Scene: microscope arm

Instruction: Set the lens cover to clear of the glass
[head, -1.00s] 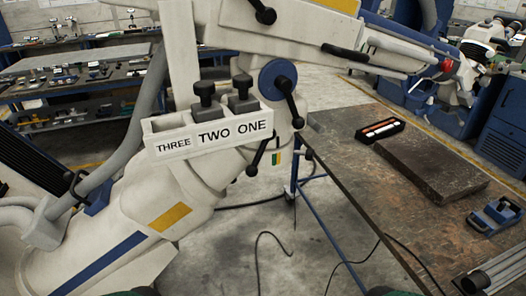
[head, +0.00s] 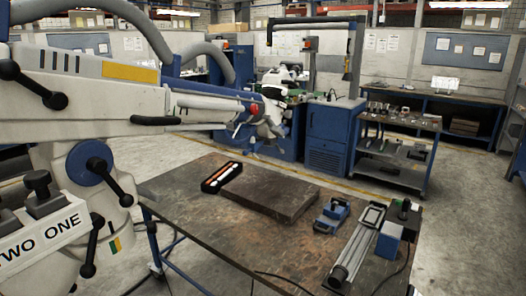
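The white microscope arm (head: 110,92) reaches in from the left, with a yellow panel and black levers. Its optics head (head: 262,122) hangs at the arm's right end, beyond the table, beside a red knob (head: 254,108). The lens cover is too small at this distance to make out, so I cannot tell its position against the glass. A white holder (head: 42,240) labelled TWO and ONE, with black-knobbed parts in it, is cut off at the left edge. Neither of my grippers can be made out in this view.
A worn brown table (head: 190,215) fills the middle, bearing a dark slab (head: 268,192), a black tray (head: 222,178) of light and orange pieces, a blue vise (head: 332,214) and a metal rail (head: 356,248). Blue cabinets (head: 330,135) and a cart (head: 396,155) stand behind; floor is open at right.

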